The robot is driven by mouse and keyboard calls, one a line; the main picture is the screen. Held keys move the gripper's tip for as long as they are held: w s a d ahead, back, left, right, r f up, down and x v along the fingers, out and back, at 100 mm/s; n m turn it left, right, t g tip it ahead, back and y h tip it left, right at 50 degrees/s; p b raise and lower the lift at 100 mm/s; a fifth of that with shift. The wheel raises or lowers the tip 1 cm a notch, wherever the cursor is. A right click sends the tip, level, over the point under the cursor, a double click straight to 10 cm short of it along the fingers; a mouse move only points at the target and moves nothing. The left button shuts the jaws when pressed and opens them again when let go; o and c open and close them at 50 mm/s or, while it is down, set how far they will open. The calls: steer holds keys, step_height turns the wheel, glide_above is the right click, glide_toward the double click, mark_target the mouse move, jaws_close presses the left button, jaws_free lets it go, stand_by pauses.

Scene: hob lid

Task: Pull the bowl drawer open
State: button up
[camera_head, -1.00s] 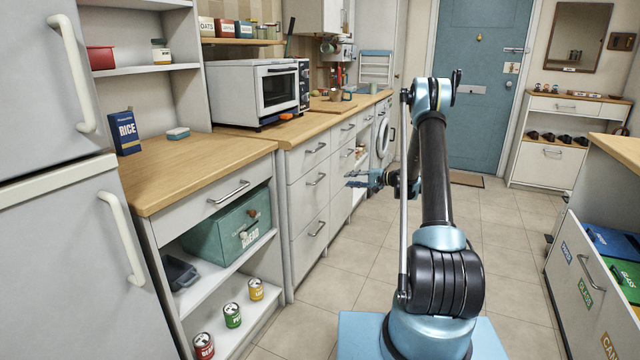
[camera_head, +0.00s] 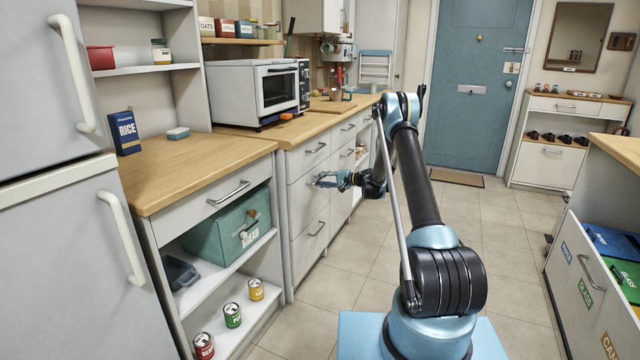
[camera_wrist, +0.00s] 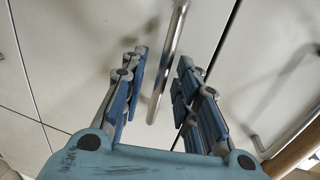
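A white drawer stack (camera_head: 307,194) stands under the wooden counter, with one handle on each front. No label marks the bowl drawer. My gripper (camera_head: 325,180) is at the middle drawer's front, in front of its bar handle. In the wrist view my gripper (camera_wrist: 162,58) is open, with its blue-padded fingers on both sides of a metal bar handle (camera_wrist: 168,60). The bar lies between the fingers with a gap on each side. The drawers of this stack look closed, and their insides are hidden.
Another bar handle (camera_wrist: 288,132) is at the lower right of the wrist view. The toaster oven (camera_head: 262,90) stands on the counter above. An open shelf with a green bread bin (camera_head: 227,230) is to the left. The tiled floor (camera_head: 365,255) is clear.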

steer(key=shift+w+a+f, duration=0.1)
steer(key=shift+w+a, duration=0.1)
steer(key=shift+a, duration=0.35)
jaws_close()
steer(key=shift+s, duration=0.1)
